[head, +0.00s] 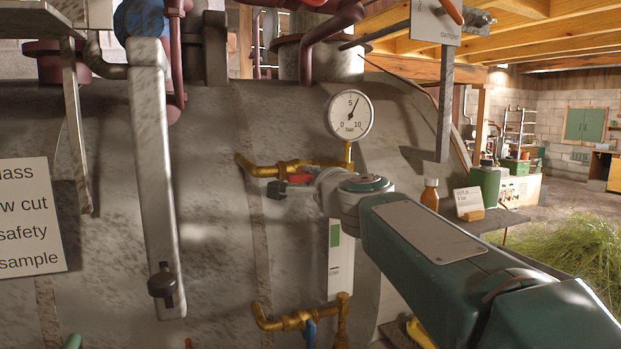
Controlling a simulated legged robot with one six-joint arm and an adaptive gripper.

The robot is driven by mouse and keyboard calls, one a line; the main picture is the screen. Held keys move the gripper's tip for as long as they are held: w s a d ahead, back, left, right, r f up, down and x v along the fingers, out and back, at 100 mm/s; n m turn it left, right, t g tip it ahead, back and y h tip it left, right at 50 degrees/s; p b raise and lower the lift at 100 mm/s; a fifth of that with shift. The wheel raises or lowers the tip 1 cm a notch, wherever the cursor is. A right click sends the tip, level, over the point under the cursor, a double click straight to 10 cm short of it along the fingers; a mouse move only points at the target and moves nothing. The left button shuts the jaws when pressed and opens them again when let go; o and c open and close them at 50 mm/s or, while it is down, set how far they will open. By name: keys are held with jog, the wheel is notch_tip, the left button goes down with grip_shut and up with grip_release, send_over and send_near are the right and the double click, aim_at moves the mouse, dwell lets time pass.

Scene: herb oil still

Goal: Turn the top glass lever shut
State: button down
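The top glass valve is a brass fitting (262,170) on the tank wall, below the round gauge. Its red lever (300,178) shows only in part, level with the wrist end of my arm. My gripper (278,189) is at the lever, with a dark fingertip just below and left of the red part. My own wrist hides the rest of the fingers, so I cannot tell whether they touch or close on the lever. The sight glass plate (340,262), with a green strip, hangs below. The lower brass valve (290,321) has a blue lever (310,332).
A pressure gauge (350,115) stands just above the lever. A long metal bar (152,180) with a dark knob stands left. A damper sign (436,22) hangs upper right. A brown bottle (430,195) and a green can (485,186) stand behind my arm.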

jog(key=shift+f+m, duration=0.15)
jog(key=shift+m, duration=0.15)
jog(key=m, duration=0.3)
jog(key=shift+w+f+m, duration=0.1)
jog(key=shift+m, duration=0.2)
jog(key=m, duration=0.4)
jog(key=shift+m, duration=0.3)
jog(key=m, duration=0.4)
jog(key=shift+f, duration=0.1)
jog(key=m, duration=0.5)
jog(key=shift+m, duration=0.3)
jog(key=c, duration=0.7)
grip_release()
jog(key=shift+o, duration=0.3)
